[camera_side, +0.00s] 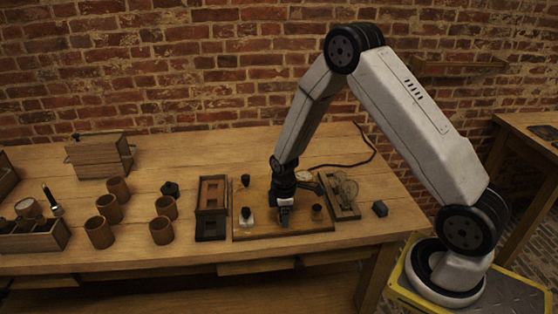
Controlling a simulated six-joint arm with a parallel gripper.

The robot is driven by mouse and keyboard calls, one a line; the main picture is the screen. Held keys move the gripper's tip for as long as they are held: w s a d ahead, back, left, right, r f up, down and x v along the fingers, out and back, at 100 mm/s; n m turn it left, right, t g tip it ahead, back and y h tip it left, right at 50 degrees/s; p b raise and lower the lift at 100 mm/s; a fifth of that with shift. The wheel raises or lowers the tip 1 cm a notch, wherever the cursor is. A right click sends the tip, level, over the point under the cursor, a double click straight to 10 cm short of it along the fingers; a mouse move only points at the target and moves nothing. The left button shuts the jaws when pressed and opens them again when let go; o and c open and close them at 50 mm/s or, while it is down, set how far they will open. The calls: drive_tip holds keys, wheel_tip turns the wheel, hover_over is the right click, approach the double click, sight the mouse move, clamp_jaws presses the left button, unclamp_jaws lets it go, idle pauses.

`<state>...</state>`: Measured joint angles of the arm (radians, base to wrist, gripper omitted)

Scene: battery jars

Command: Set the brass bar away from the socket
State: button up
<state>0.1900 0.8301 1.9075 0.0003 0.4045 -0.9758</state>
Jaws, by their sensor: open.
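My gripper (284,221) points down over a flat wooden board (256,231) on the workbench, its fingertips low near the board's surface. The fingers are small and dark here; it is open, and I see nothing clearly held. I cannot make out the brass bar for certain; it may be hidden by the gripper. The socket is not clear either.
A dark wooden rack (211,208) lies left of the board, and a frame with round glass pieces (343,195) lies right. Several brown cups (162,230) stand further left. The bench's front strip is clear.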

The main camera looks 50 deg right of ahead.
drive_tip(key=shift+r, duration=3.75)
drive_tip(key=shift+s+a+r, duration=0.1)
drive_tip(key=shift+s+a+r, duration=0.1)
drive_tip(key=shift+r, duration=0.1)
drive_tip(key=s+a+r+m+t, duration=0.1)
drive_tip(key=s+a+r+m, duration=0.2)
drive_tip(key=s, duration=0.3)
drive_tip(key=s+a+r+m+t, duration=0.1)
drive_tip(key=s+a+r+m, duration=0.3)
drive_tip(key=s+r+m, duration=0.1)
drive_tip(key=shift+s+a+m+t, duration=0.2)
drive_tip(key=shift+s+m+t, duration=0.1)
drive_tip(key=shift+s+m, duration=0.25)
